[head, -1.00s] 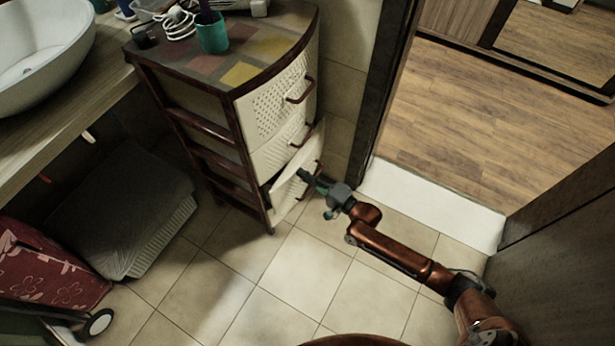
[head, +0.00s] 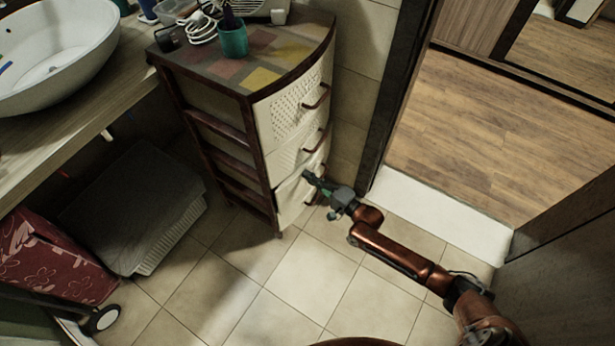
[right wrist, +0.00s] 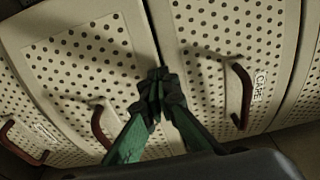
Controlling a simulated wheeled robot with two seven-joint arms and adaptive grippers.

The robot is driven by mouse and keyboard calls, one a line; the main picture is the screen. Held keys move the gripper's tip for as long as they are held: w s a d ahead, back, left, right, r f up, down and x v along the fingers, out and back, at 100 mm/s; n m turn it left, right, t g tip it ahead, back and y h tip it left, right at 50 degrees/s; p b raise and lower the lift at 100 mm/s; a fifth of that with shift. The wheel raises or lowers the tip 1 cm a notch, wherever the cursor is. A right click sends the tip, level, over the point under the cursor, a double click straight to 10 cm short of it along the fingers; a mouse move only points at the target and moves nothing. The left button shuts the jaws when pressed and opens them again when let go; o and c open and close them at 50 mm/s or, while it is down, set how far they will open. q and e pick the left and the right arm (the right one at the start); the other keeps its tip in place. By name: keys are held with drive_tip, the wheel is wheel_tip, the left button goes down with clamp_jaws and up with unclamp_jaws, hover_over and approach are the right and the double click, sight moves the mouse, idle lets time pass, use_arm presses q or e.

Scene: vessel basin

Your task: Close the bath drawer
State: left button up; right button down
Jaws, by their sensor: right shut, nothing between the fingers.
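The drawer cabinet (head: 262,118) has cream, dotted fronts and dark red handles. Its lower drawer (head: 292,204) looks nearly flush with the fronts above in the head view; I cannot tell whether a small gap remains. My right gripper (head: 309,176) is shut and empty, its tips at the upper part of that drawer's front. In the right wrist view my gripper (right wrist: 158,84) has its closed green fingers close to the seam between two dotted fronts; contact is unclear. The fingers partly hide the fronts. My left gripper is out of view.
A teal cup (head: 233,38) and a white cable (head: 204,25) are on the cabinet top. A grey basket (head: 135,205) and a red patterned bag (head: 48,250) stand at the left. The tiled floor (head: 265,285) before the cabinet is clear.

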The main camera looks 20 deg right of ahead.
use_arm(q)
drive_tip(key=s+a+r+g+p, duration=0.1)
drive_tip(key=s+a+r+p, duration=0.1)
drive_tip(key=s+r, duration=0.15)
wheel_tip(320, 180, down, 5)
drive_tip(key=p, duration=0.1)
use_arm(e)
drive_tip(key=v, duration=1.4)
wheel_tip(320, 180, down, 5)
drive_tip(key=w+d+m+h+b, duration=0.2)
drive_tip(key=m+h+b, duration=0.15)
drive_tip(key=m, duration=0.75)
wheel_tip(320, 180, up, 4)
drive_tip(key=s+a+m+y+b, duration=0.2)
drive_tip(key=m+y+b, duration=0.15)
drive_tip(key=m, duration=0.35)
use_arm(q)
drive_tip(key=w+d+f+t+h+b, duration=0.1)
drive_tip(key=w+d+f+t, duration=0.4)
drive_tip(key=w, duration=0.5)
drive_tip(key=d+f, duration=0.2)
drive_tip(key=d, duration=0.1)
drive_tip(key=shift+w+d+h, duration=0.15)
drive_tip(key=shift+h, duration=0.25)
use_arm(e)
drive_tip(key=x, duration=1.4)
drive_tip(key=shift+r, duration=0.3)
